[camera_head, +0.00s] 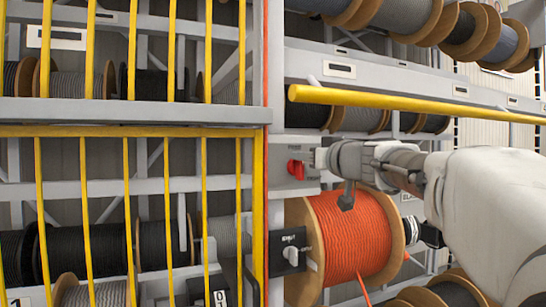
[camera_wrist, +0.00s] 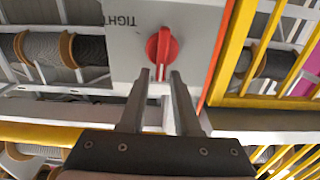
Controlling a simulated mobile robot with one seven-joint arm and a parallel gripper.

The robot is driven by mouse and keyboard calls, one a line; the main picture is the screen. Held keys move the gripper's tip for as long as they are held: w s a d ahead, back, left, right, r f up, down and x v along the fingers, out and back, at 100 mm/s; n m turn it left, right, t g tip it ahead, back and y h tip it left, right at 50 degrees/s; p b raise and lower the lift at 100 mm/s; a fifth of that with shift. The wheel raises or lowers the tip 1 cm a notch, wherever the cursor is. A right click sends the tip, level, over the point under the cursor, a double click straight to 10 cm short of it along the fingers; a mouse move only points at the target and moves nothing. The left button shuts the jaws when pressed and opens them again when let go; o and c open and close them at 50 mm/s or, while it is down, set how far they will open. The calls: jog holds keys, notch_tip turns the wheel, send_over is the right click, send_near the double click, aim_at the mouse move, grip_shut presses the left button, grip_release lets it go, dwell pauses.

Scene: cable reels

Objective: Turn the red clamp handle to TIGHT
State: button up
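The red clamp handle (camera_head: 295,169) sits on a grey plate on the rack post, left of my gripper (camera_head: 322,158) in the head view. In the wrist view the handle (camera_wrist: 163,48) has a round hub and a narrow grip pointing down the picture, toward my fingers. The word TIGHT (camera_wrist: 121,20) appears upside down on the plate, left of the handle. My gripper (camera_wrist: 160,74) is open, with a fingertip to each side of the grip's lower end. I cannot tell whether the fingertips reach around the grip or stop just short of it.
A yellow rail (camera_head: 400,101) runs above my arm. An orange cable reel (camera_head: 348,236) sits below it, beside a black switch box (camera_head: 291,252). A yellow barred gate (camera_head: 130,200) fills the left side. More reels stand on shelves above.

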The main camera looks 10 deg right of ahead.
grip_shut()
jog(key=shift+m, duration=0.3)
jog(key=f+m+b, duration=0.1)
jog(key=m, duration=0.6)
jog(key=d+f+m+b, duration=0.1)
jog(key=m+b, duration=0.1)
jog(key=m, duration=0.6)
jog(key=d+f+m+b, duration=0.1)
jog(key=f+m, duration=0.1)
jog(key=m, duration=0.6)
jog(key=shift+w+d+b, duration=0.1)
jog(key=shift+w+b, duration=0.2)
jog(key=shift+w, duration=0.05)
dwell(0.3)
jog(key=shift+o, duration=1.6)
grip_release()
